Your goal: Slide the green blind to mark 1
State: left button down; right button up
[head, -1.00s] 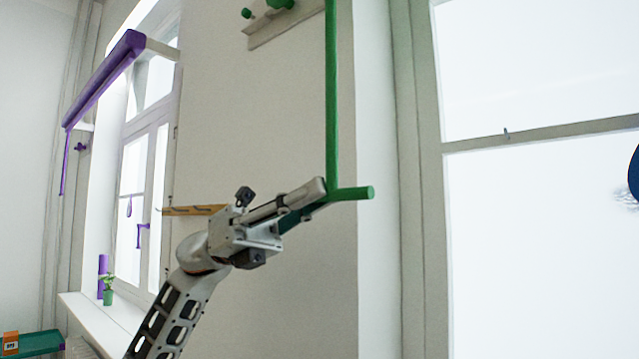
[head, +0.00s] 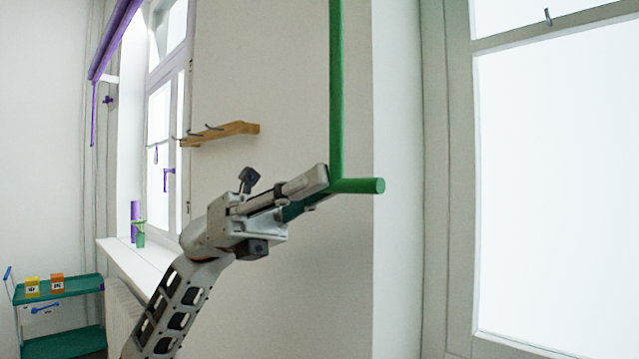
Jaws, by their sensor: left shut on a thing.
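A green rod (head: 336,95) hangs down from above the top edge of the head view. At its lower end a short green crossbar (head: 360,186) sticks out to the right. My left gripper (head: 312,190) is shut on the green crossbar at its left part, just at the foot of the rod. The fingers hide part of the bar. The green blind itself and mark 1 are not in view. My right gripper is not in view.
A wooden hook rail (head: 235,130) is on the wall behind my left arm. A bright window (head: 570,180) fills the right. At left are a purple blind (head: 115,38), a sill (head: 140,262) with a green pot (head: 140,240), and a green cart (head: 72,287) with small boxes.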

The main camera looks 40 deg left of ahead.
pick_arm(q)
jog(key=c, duration=2.1)
grip_release()
jog(key=v, duration=1.2)
